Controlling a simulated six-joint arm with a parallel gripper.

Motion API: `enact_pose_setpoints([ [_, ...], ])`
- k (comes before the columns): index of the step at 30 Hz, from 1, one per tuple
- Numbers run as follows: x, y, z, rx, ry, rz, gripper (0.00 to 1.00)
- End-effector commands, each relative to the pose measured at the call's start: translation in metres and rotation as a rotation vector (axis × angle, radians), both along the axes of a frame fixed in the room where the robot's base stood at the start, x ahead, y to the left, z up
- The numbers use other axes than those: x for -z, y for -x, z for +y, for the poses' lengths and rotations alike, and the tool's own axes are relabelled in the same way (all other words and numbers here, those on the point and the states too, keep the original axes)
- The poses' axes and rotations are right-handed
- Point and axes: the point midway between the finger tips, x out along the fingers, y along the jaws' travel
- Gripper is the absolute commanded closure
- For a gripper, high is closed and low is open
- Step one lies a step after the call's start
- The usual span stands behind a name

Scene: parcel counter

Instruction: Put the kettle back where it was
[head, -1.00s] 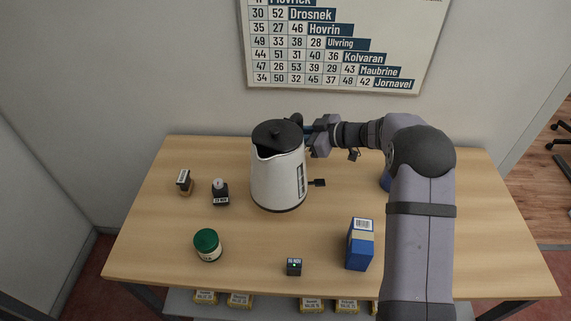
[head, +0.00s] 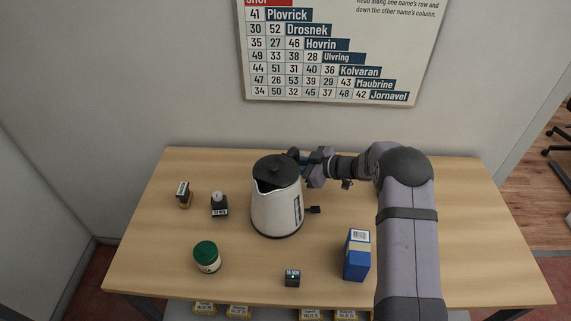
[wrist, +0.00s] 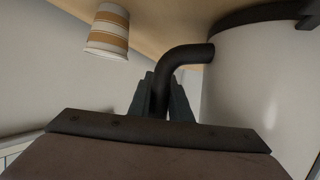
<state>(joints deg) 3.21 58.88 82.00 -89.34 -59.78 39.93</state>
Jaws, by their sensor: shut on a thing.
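The white kettle (head: 277,212) has a black lid, a black handle and a dark base ring. It is upright over the left-middle of the table (head: 460,240); I cannot tell whether its base touches the wood. My gripper (head: 303,162) is behind its upper right side in the head view, partly hidden by the kettle. In the wrist view my gripper (wrist: 163,98) is shut on the kettle's black handle (wrist: 185,56), with the white kettle body (wrist: 262,85) to the right.
Two small dark bottles (head: 219,207) (head: 184,196) stand left of the kettle. A green-lidded jar (head: 207,257), a small black block (head: 292,278) and a blue box (head: 357,257) stand in front. A striped cup (wrist: 108,32) shows in the wrist view. A chart (head: 335,55) hangs behind.

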Motion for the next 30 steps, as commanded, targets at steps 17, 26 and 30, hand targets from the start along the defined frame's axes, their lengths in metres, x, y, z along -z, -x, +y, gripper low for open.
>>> enact_pose_setpoints([
  [17,0.003,0.000,0.000,0.000,0.000,-0.001,0.64],
  [26,-0.001,0.000,0.000,0.000,0.000,-0.001,0.64],
  [30,-0.003,0.003,-0.010,0.002,0.002,-0.002,0.64],
])
